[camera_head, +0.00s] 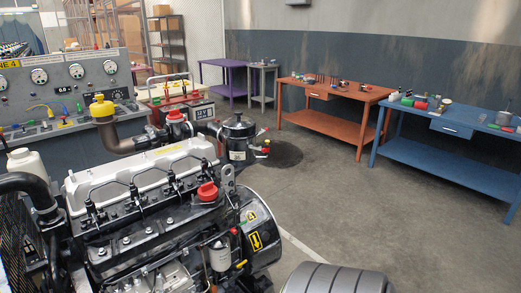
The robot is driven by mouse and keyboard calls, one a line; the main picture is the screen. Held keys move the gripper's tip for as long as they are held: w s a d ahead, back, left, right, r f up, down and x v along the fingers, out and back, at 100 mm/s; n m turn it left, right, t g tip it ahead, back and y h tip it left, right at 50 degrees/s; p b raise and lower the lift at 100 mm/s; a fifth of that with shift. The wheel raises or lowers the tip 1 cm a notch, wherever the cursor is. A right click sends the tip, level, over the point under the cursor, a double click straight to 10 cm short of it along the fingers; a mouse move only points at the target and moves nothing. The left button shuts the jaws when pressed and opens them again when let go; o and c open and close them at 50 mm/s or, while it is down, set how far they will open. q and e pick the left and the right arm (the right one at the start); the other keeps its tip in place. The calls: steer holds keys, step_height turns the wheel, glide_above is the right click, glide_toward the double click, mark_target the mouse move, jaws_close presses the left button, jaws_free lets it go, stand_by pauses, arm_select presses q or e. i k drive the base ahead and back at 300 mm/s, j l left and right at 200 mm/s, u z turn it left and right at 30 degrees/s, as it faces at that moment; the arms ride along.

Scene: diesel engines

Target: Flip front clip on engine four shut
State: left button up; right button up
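The engine (150,215) stands at the lower left, beside a control panel (75,85) whose partly cut-off label ends in "NE 4". It has a pale valve cover with several black fittings (138,198) along its near side and a red cap (207,191) near its right end. A black canister (238,140) stands behind the engine's right end, with small red and yellow parts on its right side. I cannot tell which small part is the front clip, or whether it is open or shut. Neither of my grippers is in view.
An orange workbench (325,125) and a blue workbench (450,163) stand along the wall at right, with small items on top. A purple table (223,89) stands farther back.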

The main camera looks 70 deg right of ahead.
mark_target(263, 151)
steer(key=i+z, duration=0.15)
steer(key=z, duration=0.3)
steer(key=i+z, duration=0.1)
steer(key=z, duration=0.4)
steer(key=i+j+z, duration=0.1)
steer(key=z, duration=1.3)
steer(key=i+l+z, duration=0.15)
steer(key=i+l, duration=0.95)
steer(key=i+j, duration=0.05)
